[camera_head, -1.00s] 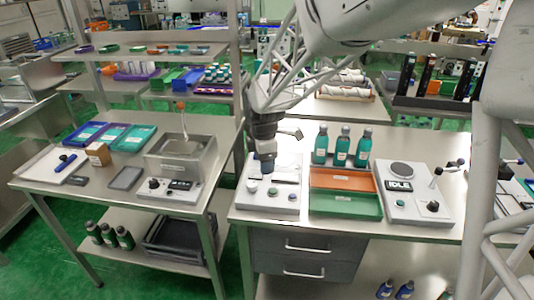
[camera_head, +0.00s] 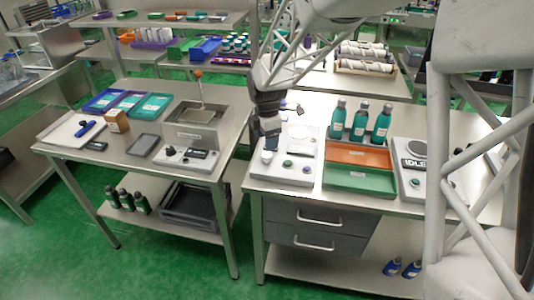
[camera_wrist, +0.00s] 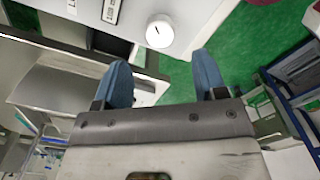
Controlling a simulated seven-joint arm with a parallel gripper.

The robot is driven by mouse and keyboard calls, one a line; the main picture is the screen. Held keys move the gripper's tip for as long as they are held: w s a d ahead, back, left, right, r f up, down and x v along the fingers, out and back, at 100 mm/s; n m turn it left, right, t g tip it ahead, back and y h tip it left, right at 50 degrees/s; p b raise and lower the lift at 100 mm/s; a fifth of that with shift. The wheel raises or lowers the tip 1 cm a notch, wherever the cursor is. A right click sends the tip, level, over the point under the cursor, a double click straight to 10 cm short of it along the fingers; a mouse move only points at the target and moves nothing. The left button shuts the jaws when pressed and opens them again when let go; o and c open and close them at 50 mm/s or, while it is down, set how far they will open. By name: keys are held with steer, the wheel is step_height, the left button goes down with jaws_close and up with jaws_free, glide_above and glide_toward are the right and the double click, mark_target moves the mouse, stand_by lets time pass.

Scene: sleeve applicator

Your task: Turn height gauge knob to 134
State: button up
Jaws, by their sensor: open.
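A white round knob with a black mark (camera_wrist: 160,32) shows at the top centre of the wrist view, at the edge of a pale panel. In the head view this white knob (camera_head: 267,157) is at the left front of a white device (camera_head: 284,176) on the right bench. My gripper (camera_head: 271,144) is just above the knob, pointing down. In the wrist view, my gripper (camera_wrist: 161,60) has its two blue fingers apart with nothing between them. The knob lies beyond the fingertips, roughly centred between them. I cannot read a number on the device's display.
A green and orange tray (camera_head: 358,182) sits right of the device, with several teal bottles (camera_head: 359,121) behind it. An IDLE-display device (camera_head: 413,163) stands farther right. A gap separates this bench from the left bench (camera_head: 128,143), which holds a metal basin (camera_head: 194,136).

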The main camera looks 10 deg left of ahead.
mark_target(267, 154)
steer(key=shift+f, duration=3.35)
steer(key=c, duration=0.9)
